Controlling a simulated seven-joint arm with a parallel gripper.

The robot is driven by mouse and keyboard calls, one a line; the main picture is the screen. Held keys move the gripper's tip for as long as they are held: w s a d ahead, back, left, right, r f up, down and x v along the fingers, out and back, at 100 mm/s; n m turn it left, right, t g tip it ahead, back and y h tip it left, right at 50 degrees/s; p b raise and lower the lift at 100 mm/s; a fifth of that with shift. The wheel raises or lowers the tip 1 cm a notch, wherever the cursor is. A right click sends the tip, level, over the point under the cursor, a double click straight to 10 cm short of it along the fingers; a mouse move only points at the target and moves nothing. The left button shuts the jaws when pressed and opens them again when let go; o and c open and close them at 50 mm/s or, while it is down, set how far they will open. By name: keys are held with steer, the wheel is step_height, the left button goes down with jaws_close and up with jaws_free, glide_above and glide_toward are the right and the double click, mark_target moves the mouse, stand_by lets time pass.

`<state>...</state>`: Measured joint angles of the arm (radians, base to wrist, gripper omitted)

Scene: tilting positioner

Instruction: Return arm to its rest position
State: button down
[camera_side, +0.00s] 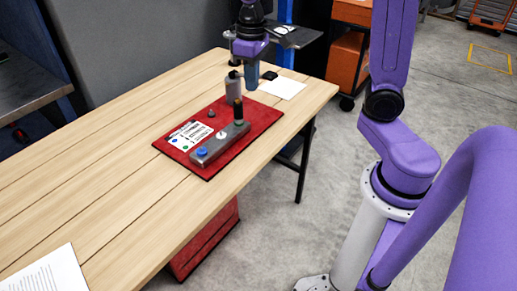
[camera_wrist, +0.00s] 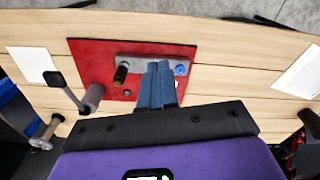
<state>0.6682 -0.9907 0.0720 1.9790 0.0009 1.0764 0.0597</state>
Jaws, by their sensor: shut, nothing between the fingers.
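My arm reaches in from the right in the side view, and my gripper (camera_side: 251,86) hangs over the far end of the table. Its two blue fingers point down and are shut together with nothing between them. In the wrist view the shut fingers (camera_wrist: 160,82) show in front of a grey control box (camera_wrist: 135,62), apparently above the work. In the side view the control box (camera_side: 222,145) lies on a red board (camera_side: 250,125). The box has a blue button (camera_side: 202,152), a pale button and an upright black knob (camera_side: 238,110). A grey cylinder (camera_side: 233,87) stands beside my gripper.
The wooden table (camera_side: 100,150) is bare at its left and middle. White paper lies at the far end (camera_side: 282,87) and at the near left (camera_side: 45,275). An orange cabinet (camera_side: 346,62) stands behind the table.

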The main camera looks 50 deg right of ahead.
steer(key=s+a+f+n, duration=0.2)
steer(key=s+n, duration=0.2)
steer(key=s, duration=0.7)
steer(key=s+a+f+n, duration=0.2)
steer(key=s+n, duration=0.3)
steer(key=s, duration=0.6)
steer(key=shift+s+n, duration=0.3)
steer(key=shift+s, duration=0.05)
